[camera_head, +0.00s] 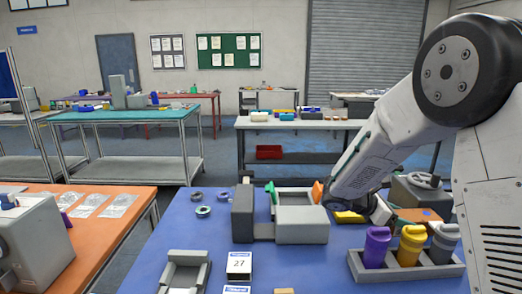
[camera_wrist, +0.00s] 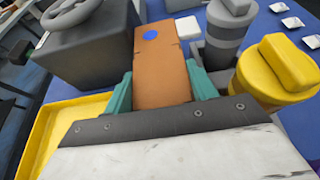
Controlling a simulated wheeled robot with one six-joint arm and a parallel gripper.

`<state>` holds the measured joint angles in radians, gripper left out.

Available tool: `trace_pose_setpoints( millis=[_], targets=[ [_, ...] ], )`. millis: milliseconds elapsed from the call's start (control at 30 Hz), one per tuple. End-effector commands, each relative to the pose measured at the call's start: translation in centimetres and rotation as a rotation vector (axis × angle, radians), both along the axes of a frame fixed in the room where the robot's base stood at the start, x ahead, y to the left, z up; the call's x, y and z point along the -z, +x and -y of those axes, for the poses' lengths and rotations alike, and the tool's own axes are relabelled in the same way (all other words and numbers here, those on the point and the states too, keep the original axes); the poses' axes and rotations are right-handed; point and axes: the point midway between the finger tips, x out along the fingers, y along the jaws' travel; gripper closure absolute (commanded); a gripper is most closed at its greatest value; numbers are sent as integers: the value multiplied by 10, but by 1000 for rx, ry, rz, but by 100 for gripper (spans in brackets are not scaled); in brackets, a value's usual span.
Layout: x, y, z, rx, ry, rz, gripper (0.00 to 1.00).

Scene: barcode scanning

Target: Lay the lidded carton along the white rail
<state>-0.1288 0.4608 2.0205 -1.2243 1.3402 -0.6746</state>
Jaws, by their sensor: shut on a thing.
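The brown carton (camera_wrist: 162,75) has a blue dot on its top and sits between the two teal fingers of my gripper (camera_wrist: 162,90) in the wrist view. My gripper is shut on it. In the head view the carton (camera_head: 424,214) shows partly, behind the bottle rack and beside my arm's end; the fingers are hidden there. I cannot tell whether it touches the table. I cannot make out the white rail in either view.
A rack (camera_head: 410,270) holds purple, yellow and grey canisters at the right. A grey box with a round handle (camera_head: 420,190) stands behind the carton. A yellow tray (camera_head: 349,217) lies left of it.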

Motion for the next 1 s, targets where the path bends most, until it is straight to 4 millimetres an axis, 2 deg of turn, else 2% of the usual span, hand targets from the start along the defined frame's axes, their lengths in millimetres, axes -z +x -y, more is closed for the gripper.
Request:
trace_pose_setpoints(
  millis=[33,200,400,800,1000],
  targets=[
    [10,0,0,0,-1,-5,69],
    [33,0,0,0,0,-2,69],
    [45,0,0,0,0,0,69],
    [44,0,0,0,0,1,69],
    [23,0,0,1,0,5,69]
  ],
)
